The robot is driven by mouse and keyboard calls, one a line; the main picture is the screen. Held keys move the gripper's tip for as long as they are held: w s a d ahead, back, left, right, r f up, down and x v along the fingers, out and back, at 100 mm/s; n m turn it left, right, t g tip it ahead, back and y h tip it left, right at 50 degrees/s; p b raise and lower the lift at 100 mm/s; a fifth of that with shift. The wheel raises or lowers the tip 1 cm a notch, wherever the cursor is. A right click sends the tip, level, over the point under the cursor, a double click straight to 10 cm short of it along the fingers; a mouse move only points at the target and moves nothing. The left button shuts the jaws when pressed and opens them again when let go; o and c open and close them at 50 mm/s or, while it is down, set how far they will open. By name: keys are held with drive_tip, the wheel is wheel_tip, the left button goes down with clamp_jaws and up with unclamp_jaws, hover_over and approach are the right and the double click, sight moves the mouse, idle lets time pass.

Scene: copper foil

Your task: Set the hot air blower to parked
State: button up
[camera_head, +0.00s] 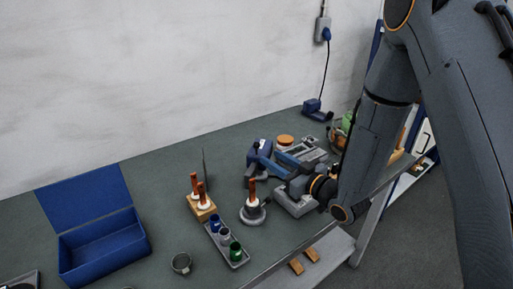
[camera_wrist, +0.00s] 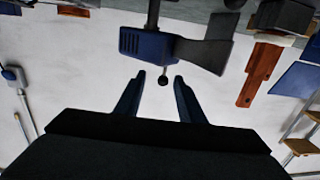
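The hot air blower (camera_wrist: 145,43) shows in the wrist view as a blue vented body with a grey flared part to its right. A small black ball knob (camera_wrist: 163,81) sits on a short stem below the body. My gripper (camera_wrist: 160,76) is open, with its two dark fingers apart on either side of the knob, near the fingertips. I cannot tell whether either finger touches it.
An open blue box (camera_head: 103,242) stands on the bench (camera_head: 165,170) at left. A wooden block with orange-handled tools (camera_head: 203,212), a tray of small cups (camera_head: 241,263) and a grey-based tool (camera_head: 252,217) stand nearer the front edge. A blue plug unit (camera_head: 317,110) sits by the wall.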

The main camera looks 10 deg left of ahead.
sight(256, 148)
drive_tip(key=shift+y, duration=0.4)
drive_tip(key=shift+s+a+p+x, duration=0.15)
drive_tip(key=shift+p+x, duration=0.55)
drive_tip(key=shift+x, duration=1.3)
drive_tip(key=shift+s+a+p+x, duration=0.15)
drive_tip(key=shift+p+x, duration=0.55)
drive_tip(key=shift+x, duration=1.3)
drive_tip(key=shift+r, duration=0.15)
clamp_jaws()
